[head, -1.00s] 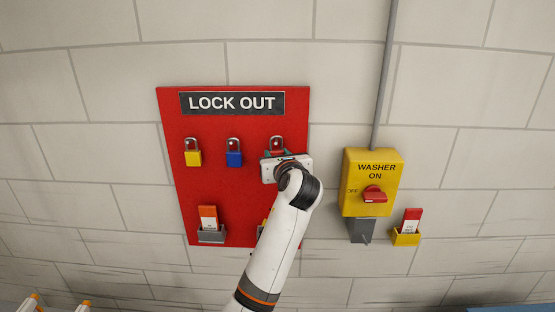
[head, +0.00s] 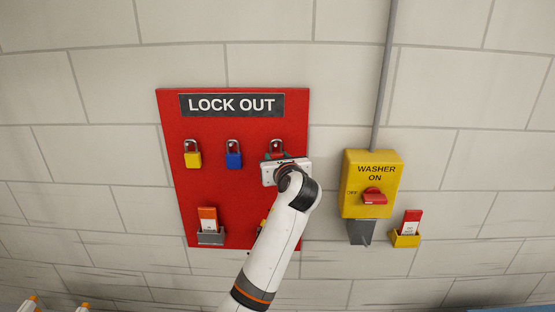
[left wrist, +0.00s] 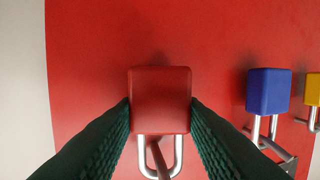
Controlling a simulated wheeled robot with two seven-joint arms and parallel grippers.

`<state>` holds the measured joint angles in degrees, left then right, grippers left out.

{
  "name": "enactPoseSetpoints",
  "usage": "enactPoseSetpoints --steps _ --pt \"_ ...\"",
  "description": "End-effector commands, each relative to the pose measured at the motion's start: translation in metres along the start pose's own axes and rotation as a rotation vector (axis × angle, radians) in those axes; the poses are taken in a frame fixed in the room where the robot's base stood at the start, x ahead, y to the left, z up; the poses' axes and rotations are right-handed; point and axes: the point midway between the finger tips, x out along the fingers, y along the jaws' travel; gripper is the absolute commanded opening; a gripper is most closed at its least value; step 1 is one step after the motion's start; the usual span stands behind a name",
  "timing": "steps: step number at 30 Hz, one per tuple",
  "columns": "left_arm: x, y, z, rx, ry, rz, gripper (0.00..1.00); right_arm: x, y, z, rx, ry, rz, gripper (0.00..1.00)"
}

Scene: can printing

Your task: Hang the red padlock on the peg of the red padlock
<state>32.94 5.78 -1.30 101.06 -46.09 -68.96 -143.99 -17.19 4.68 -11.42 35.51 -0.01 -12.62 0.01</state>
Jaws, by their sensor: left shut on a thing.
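The red padlock (left wrist: 160,100) is between the fingers of my left gripper (left wrist: 160,118) in the left wrist view. Both fingers press on its sides, so the gripper is shut on it. Its silver shackle (left wrist: 178,158) is around a peg (left wrist: 160,158) on the red board. In the head view my left gripper (head: 281,158) is at the upper right of the lock-out board (head: 215,190). It hides most of the padlock body there; the shackle (head: 277,144) shows above it. I cannot tell whether the shackle rests on the peg. My right gripper is not in view.
A blue padlock (head: 233,160) and a yellow padlock (head: 193,160) hang in the same row. Right of the board are a yellow washer switch box (head: 350,190) and a yellow tag holder (head: 405,241).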

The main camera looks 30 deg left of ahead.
Motion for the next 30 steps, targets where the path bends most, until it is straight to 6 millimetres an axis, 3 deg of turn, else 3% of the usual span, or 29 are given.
enactPoseSetpoints --steps 1,5,20,25,30 --pt "0.0 0.0 0.0 0.0 0.001 0.0 0.41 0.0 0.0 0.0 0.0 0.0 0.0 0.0" --pt "0.0 0.0 0.0 0.0 0.001 0.0 0.61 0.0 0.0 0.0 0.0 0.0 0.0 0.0" --pt "-0.001 0.001 0.001 0.0 -0.001 0.001 0.61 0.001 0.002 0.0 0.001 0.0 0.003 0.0" --pt "-0.018 0.001 0.003 -0.002 0.002 0.002 0.61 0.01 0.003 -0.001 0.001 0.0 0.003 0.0" --pt "-0.053 0.0 0.004 -0.005 0.002 0.004 0.61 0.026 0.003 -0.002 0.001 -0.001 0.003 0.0"
